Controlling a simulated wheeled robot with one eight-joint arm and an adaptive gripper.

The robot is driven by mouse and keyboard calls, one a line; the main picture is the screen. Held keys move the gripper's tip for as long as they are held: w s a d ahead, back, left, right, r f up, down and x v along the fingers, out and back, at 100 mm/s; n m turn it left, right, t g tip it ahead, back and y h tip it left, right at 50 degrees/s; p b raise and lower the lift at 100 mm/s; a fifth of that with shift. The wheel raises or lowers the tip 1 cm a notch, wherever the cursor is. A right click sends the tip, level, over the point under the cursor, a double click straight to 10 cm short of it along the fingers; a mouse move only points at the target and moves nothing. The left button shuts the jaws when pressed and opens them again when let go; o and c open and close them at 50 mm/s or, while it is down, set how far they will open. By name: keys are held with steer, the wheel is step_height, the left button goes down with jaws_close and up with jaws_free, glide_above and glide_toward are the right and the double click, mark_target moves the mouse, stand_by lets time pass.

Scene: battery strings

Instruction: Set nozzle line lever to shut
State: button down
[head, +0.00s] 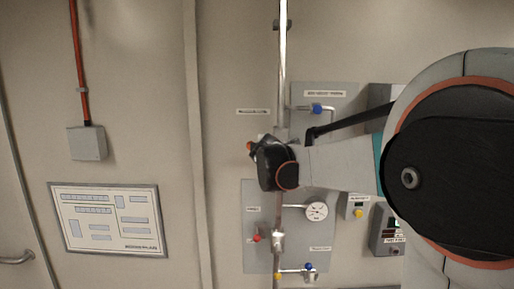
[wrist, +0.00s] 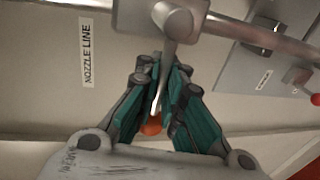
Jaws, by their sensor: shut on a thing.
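The nozzle line lever (wrist: 162,82) is a pale metal handle with an orange tip. In the wrist view it runs down from a round valve hub (wrist: 172,20) on the pipe, roughly across the pipe's run. My gripper (wrist: 160,85) has its teal-lined fingers closed on either side of the lever, with the orange tip showing between them. The label reading NOZZLE LINE (wrist: 87,52) is left of the lever. In the head view my gripper (head: 262,150) is at the vertical pipe and hides most of the lever; a small orange-red tip (head: 250,146) shows at its left.
The pipe (head: 282,60) runs vertically along the wall. A grey panel below has a red-handled valve (head: 257,238), a gauge (head: 316,211) and a blue-handled valve (head: 308,267). Another blue valve (head: 317,108) is above right. The wall left of the pipe is mostly clear, with a framed plan (head: 108,247).

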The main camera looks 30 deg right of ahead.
steer(key=c, duration=1.8)
jaws_free()
steer(key=shift+s, duration=0.15)
steer(key=shift+o, duration=0.4)
steer(key=shift+s+a+r, duration=0.1)
steer(key=shift+s, duration=0.05)
steer(key=shift+w, duration=0.2)
